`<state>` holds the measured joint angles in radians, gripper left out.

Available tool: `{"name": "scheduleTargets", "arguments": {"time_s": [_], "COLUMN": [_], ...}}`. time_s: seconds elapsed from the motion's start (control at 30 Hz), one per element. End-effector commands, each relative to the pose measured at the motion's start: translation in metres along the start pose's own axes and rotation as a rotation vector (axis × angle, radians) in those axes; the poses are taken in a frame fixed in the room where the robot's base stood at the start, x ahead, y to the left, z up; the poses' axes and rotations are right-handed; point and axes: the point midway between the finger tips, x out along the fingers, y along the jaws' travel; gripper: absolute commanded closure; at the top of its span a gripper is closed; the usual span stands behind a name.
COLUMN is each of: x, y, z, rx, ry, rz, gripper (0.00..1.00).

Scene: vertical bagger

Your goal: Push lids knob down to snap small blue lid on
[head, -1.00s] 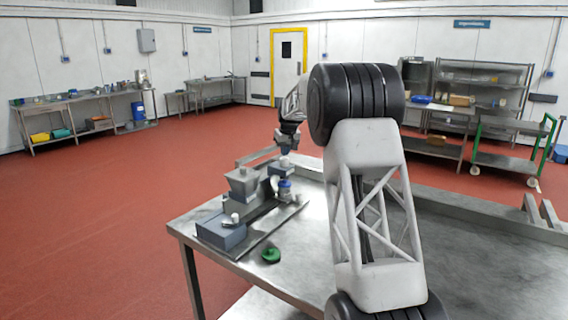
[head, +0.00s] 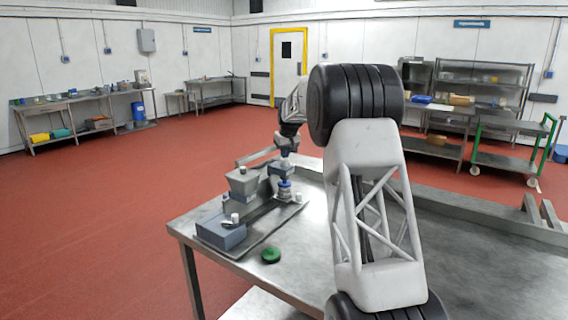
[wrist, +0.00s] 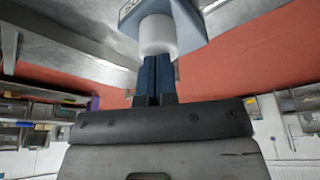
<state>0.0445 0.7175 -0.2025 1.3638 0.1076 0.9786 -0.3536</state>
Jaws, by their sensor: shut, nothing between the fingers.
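My gripper (wrist: 154,62) is shut and empty, with its dark blue fingers side by side. In the wrist view, a white cylindrical knob (wrist: 158,36) is directly ahead of the fingertips, on a blue-grey body (wrist: 190,20) that is cut off by the frame. The tips overlap the knob's end in the picture; I cannot tell whether they touch it. In the head view, my gripper (head: 286,150) points down over a small blue lid or collar (head: 285,184) on the bagger's right side. The fit of the lid is too small to judge.
A grey hopper (head: 242,182) stands left of my gripper. A blue-grey box (head: 220,234) with a white knob (head: 235,218) sits in front. A green round lid (head: 271,255) lies on the steel table (head: 300,250).

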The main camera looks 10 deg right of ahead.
Motion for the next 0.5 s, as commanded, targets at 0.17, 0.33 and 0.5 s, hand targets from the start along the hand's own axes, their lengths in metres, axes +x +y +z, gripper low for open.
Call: {"name": "scheduleTargets", "arguments": {"time_s": [0.17, 0.33, 0.5], "x": [0.0022, 0.0039, 0.0056], "y": [0.0000, 0.0000, 0.0000], "z": [0.0007, 0.0013, 0.0019], "rx": [0.000, 0.000, 0.000], "ry": [0.000, 0.000, 0.000], "rz": [0.000, 0.000, 0.000], "gripper": [1.00, 1.00, 1.00]}}
